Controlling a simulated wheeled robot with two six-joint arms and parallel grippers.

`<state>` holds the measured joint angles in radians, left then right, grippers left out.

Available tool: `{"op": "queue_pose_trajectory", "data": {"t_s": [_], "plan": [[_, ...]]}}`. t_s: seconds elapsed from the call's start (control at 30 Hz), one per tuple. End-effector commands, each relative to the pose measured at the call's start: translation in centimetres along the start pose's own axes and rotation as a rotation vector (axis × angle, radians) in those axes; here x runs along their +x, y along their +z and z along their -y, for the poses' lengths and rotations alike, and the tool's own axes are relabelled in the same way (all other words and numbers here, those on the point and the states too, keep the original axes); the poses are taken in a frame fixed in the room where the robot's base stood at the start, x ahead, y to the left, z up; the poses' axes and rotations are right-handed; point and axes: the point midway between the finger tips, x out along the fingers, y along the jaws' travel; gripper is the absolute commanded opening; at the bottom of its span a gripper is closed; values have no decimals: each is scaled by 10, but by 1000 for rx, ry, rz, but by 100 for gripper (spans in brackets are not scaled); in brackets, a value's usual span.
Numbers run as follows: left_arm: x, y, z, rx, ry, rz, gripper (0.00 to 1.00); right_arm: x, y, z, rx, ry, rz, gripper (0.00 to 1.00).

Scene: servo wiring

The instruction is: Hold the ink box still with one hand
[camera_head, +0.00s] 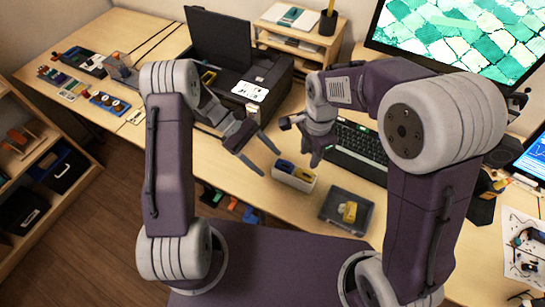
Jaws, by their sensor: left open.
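A small white open box (293,184), which seems to be the ink box, stands on the desk near its front edge. Blue and yellow pieces (288,167) show inside it. My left gripper (269,164) is open and empty, just left of the box, its two fingers spread and apart from each other. Whether a fingertip touches the box I cannot tell. My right gripper (315,158) hangs above and behind the box's right end, pointing down. Its fingers overlap in this view, so their opening is unclear.
A dark grey tray (332,222) holding a yellow piece stands right of the box. A black printer (262,80) with a raised lid is behind my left gripper. A keyboard (362,150) lies to the right. Bare desk (215,165) shows left of the box.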

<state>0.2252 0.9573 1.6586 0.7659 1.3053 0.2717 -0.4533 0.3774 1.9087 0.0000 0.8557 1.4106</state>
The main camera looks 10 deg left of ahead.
Motion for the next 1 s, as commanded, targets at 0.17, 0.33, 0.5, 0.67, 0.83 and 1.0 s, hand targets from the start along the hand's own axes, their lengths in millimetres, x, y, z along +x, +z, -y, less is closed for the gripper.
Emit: {"op": "queue_pose_trajectory", "data": {"t_s": [0.17,0.33,0.5,0.67,0.83,1.0], "plan": [[18,-25,-20,-148,65,159,67,0,0,0,0,0,0,36],[24,-34,-26,-201,84,214,67,0,0,0,0,0,0,36],[28,-33,-26,-205,83,219,67,0,0,0,0,0,0,36],[54,-27,-28,-205,80,219,67,0,0,0,0,0,0,36],[87,-20,-32,-203,81,217,67,0,0,0,0,0,0,36],[108,-16,-34,-202,83,215,67,0,0,0,0,0,0,36]]}}
